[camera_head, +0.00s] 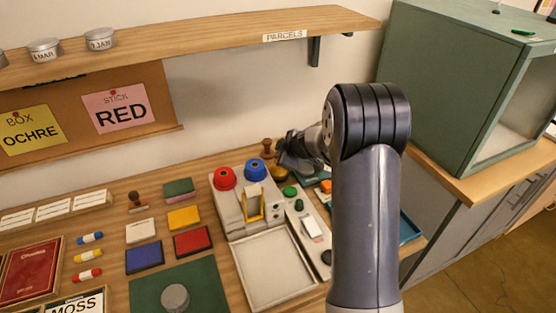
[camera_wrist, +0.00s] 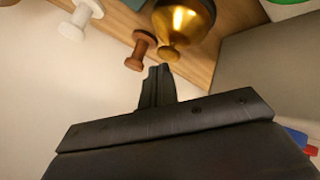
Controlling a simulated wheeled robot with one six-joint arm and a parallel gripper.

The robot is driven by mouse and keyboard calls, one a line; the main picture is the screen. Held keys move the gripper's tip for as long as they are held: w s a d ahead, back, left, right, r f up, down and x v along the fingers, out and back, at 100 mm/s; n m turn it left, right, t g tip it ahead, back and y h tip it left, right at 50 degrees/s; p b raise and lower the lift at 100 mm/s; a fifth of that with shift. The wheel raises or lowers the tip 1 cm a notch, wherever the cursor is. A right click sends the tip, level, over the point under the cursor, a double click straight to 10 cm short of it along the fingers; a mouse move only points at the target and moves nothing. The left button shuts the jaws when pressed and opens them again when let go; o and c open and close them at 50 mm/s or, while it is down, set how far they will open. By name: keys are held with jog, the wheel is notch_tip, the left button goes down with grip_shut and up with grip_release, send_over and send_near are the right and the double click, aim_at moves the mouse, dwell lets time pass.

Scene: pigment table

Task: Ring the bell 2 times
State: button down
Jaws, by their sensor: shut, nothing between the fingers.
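The brass bell (camera_wrist: 186,18) is at the top of the wrist view, with its round knob (camera_wrist: 168,53) toward my gripper. In the head view a small part of the gold bell (camera_head: 279,174) shows on the table, mostly hidden by my wrist. My gripper (camera_wrist: 159,70) is shut and empty. Its tips appear just beside the knob in the wrist view; I cannot tell whether they touch it. In the head view my gripper (camera_head: 290,158) is above the back of the table, and its tips are hard to make out.
A brown stamp (camera_wrist: 138,50) stands close beside the bell, with a white one (camera_wrist: 78,22) farther left. A grey unit with a red pot (camera_head: 225,178) and blue pot (camera_head: 255,170) is left of my arm. A green cabinet (camera_head: 430,80) stands right, a shelf (camera_head: 200,38) above.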

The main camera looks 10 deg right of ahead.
jog(key=shift+r, duration=0.45)
jog(key=shift+r+p, duration=1.1)
jog(key=shift+r, duration=1.4)
dwell(0.7)
jog(key=r+m+p, duration=0.1)
jog(key=m+p, duration=0.1)
jog(key=m, duration=0.4)
jog(key=r+m+g+h+p, duration=0.1)
jog(key=m+p, duration=0.2)
jog(key=m, duration=0.3)
jog(key=r+m+p, duration=0.2)
jog(key=m, duration=0.5)
jog(key=shift+w+a+p, duration=0.2)
jog(key=shift+a+p, duration=0.05)
jog(key=shift+p, duration=0.15)
jog(key=shift+f, duration=0.15)
